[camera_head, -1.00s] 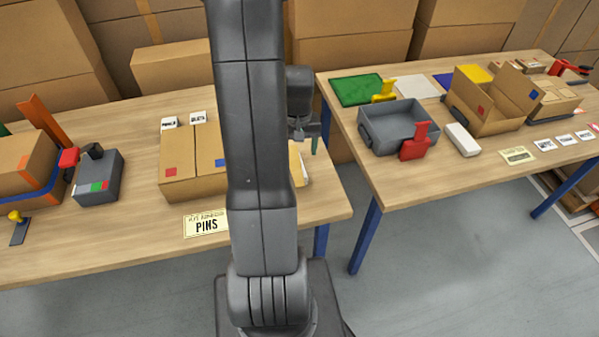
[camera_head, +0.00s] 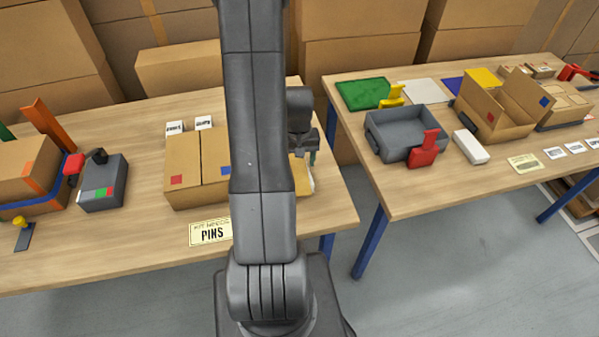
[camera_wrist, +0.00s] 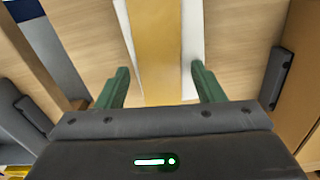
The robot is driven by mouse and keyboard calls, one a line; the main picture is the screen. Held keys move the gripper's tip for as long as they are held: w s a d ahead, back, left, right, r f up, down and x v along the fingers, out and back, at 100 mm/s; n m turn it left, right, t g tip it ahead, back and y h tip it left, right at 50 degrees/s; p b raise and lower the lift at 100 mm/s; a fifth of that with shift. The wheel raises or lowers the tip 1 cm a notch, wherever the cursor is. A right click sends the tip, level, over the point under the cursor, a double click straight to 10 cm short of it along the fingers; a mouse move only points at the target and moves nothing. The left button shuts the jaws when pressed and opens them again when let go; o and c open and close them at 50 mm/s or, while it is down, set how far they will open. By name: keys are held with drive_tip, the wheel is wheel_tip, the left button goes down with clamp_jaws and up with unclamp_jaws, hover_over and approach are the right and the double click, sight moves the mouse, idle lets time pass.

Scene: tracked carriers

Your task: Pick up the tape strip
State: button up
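A tan strip (camera_wrist: 165,45), which looks like the tape strip, runs lengthwise up the middle of the wrist view. White material shows along both its sides. In the head view a yellowish and white piece (camera_head: 303,178) lies near the right end of the left table, partly hidden behind my arm. My gripper (camera_wrist: 160,68) has two green fingers spread apart, one on each side of the strip, with nothing held. In the head view my gripper (camera_head: 305,152) hangs just above that piece. I cannot tell the exact height or whether the fingers touch anything.
A cardboard box (camera_head: 195,165) stands left of my arm, behind a PINS label (camera_head: 209,232). A gap separates the left table from the right table (camera_head: 400,195). A grey tray (camera_head: 380,138) with red and yellow handles sits on the right table. Dark-handled walls (camera_wrist: 283,75) flank the wrist view.

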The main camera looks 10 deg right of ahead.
drive_tip(key=c, duration=0.8)
drive_tip(key=shift+r, duration=0.15)
